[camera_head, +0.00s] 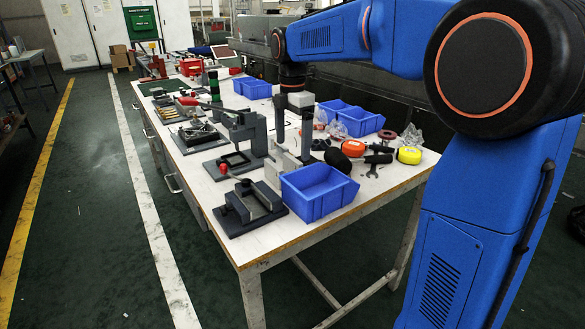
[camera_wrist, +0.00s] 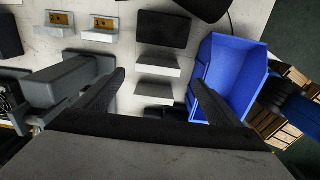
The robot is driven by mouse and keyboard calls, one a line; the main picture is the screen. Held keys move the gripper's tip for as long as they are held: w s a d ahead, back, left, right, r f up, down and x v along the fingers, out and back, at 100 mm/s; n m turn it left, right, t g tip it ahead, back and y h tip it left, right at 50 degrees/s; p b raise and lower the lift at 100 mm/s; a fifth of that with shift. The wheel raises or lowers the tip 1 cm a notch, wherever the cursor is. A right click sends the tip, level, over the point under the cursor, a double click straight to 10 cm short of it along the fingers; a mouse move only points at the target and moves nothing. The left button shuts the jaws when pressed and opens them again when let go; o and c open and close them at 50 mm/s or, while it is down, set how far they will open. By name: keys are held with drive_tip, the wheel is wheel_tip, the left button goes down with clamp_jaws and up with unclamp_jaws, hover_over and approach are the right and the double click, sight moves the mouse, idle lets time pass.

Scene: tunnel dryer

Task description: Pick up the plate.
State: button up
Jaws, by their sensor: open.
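My gripper (camera_head: 293,150) is open above the worktable, pointing down, with nothing between its fingers. In the wrist view my gripper (camera_wrist: 158,78) has its two dark fingers wide apart. Pale grey flat-topped pieces, one farther (camera_wrist: 158,62) and one nearer (camera_wrist: 155,87), lie between and beyond the fingertips. A dark flat rectangular piece (camera_wrist: 164,29) lies farther up in that view. I cannot tell for sure which of these is the plate.
A blue bin (camera_head: 318,192) stands close on the right, also in the wrist view (camera_wrist: 232,70). A grey press (camera_head: 246,135) and a dark clamp fixture (camera_head: 250,208) stand to the left. Earmuffs and tools lie at the right.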

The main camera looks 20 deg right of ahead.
sight(293, 158)
drive_tip(key=shift+w+d+f, duration=0.1)
drive_tip(key=shift+w+f, duration=0.05)
drive_tip(key=shift+f, duration=1.55)
drive_tip(key=shift+w+f, duration=0.1)
drive_tip(key=shift+f, duration=1.6)
drive_tip(key=c, duration=1.3)
